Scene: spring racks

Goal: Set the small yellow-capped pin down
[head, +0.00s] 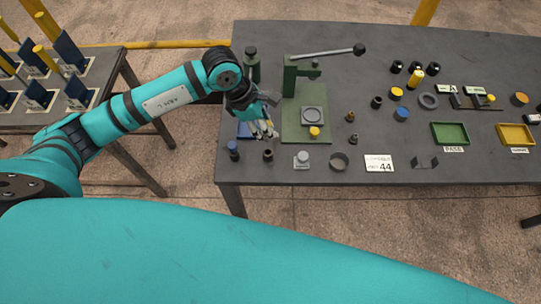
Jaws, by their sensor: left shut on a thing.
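My left gripper (264,129) is over the left front part of the grey table, just left of the green press base. It points down and is shut on the small yellow-capped pin. The pin is mostly hidden between the fingers, with only a hint of pale yellow at the tips. I cannot tell whether it touches the surface below. A blue piece (244,130) lies under and left of the gripper. My right gripper is not in view.
The green press (305,118) with its lever stands right of the gripper, a yellow-topped piece (314,132) on its base. A dark blue-topped piece (233,150), a dark cylinder (268,155) and a grey block (302,159) stand in front. Green (436,143) and yellow (502,144) trays are right.

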